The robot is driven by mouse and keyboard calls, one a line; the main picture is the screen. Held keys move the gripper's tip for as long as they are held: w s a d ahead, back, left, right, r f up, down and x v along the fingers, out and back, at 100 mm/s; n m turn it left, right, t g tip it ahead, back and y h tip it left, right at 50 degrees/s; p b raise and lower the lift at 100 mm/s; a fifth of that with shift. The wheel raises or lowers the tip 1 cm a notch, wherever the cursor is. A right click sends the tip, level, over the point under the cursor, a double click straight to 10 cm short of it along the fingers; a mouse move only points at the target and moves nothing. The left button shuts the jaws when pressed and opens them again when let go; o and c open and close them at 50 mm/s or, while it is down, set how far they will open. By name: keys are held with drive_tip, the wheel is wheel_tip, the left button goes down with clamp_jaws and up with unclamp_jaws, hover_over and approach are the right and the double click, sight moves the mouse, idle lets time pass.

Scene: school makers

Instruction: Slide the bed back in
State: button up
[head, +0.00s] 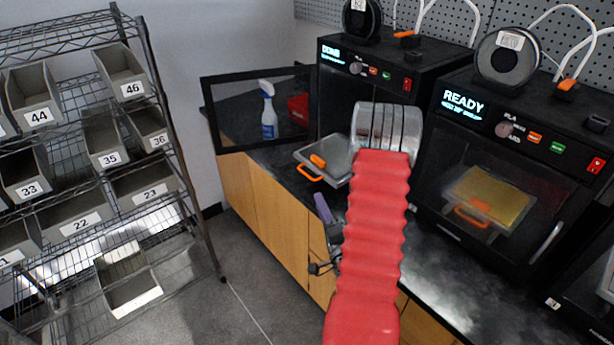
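The left printer (335,78), its screen apparently reading DONE, has its dark-framed glass door (262,75) swung open to the left. Its grey bed (337,173) sticks out of the front opening over the bench. The bed's orange handle (309,173) faces front left, and a small orange piece (318,160) lies on the bed. My red arm rises in front of the bed's right side and hides part of it and of the printer opening. My gripper does not show clearly; the arm seems to hide it.
The right printer (452,150), marked READY, is shut with a gold plate (487,195) inside. A spray bottle (268,112) and red item (298,108) show behind the open door's glass. A purple item (323,208) lies near the bench edge. A bin rack (205,240) stands left; floor between is clear.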

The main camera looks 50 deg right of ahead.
sight(307, 176)
drive_tip(key=shift+w, duration=0.1)
drive_tip(key=x, duration=1.3)
drive_tip(key=shift+w+d, duration=0.1)
drive_tip(key=shift+w, duration=0.25)
drive_tip(key=shift+c, duration=0.5)
clamp_jaws()
drive_tip(key=shift+f, duration=0.1)
idle(0.6)
